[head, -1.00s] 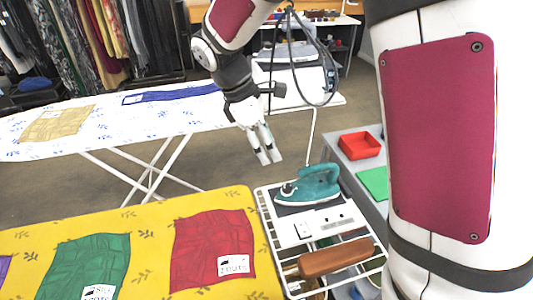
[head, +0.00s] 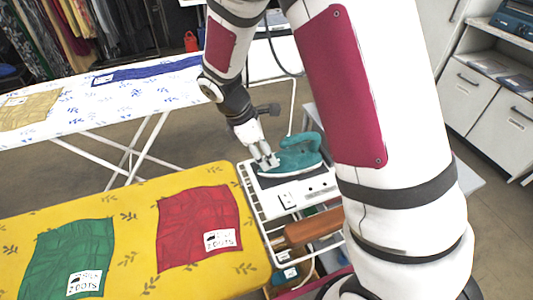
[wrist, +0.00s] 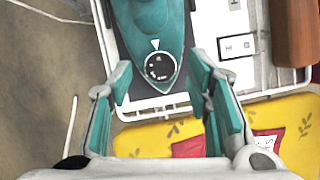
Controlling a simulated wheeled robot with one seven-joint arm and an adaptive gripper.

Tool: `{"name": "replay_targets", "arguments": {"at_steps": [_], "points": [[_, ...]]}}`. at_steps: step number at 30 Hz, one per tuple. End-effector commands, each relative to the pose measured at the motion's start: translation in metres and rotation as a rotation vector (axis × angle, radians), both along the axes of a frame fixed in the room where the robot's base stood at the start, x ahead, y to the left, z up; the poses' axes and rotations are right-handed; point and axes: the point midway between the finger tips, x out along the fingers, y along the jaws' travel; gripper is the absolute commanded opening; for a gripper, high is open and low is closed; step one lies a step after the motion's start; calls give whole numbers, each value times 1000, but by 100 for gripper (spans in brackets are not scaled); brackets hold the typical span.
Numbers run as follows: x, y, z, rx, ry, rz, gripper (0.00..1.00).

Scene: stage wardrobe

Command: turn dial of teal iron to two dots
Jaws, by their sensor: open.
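The teal iron (head: 292,157) rests flat on a dark pad on the white wire rack at the end of the yellow ironing board. In the wrist view the iron (wrist: 152,18) shows its round black dial (wrist: 159,67) with small white marks and a white triangle on the body beside it. The marks are too small to read the setting surely. My gripper (head: 266,162) is low at the iron's left end. In the wrist view my open gripper (wrist: 158,82) has one finger on each side of the dial, apart from it, with nothing between them but the iron.
The yellow board (head: 135,205) carries red (head: 198,222) and green (head: 70,252) cloths, both with labels reading "2 DOTS". A white board (head: 90,108) stands behind.

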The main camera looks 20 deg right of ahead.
Motion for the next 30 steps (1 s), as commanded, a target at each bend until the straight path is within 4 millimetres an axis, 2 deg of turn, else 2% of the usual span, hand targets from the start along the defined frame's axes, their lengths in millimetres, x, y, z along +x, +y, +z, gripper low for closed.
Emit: {"name": "replay_targets", "arguments": {"at_steps": [4,12,18,30], "points": [[-1,-3,-7,0,1,-1,45],[-1,-3,-8,0,0,0,45],[-1,-3,-7,0,0,0,0],[0,-3,-7,0,0,-45,0]]}}
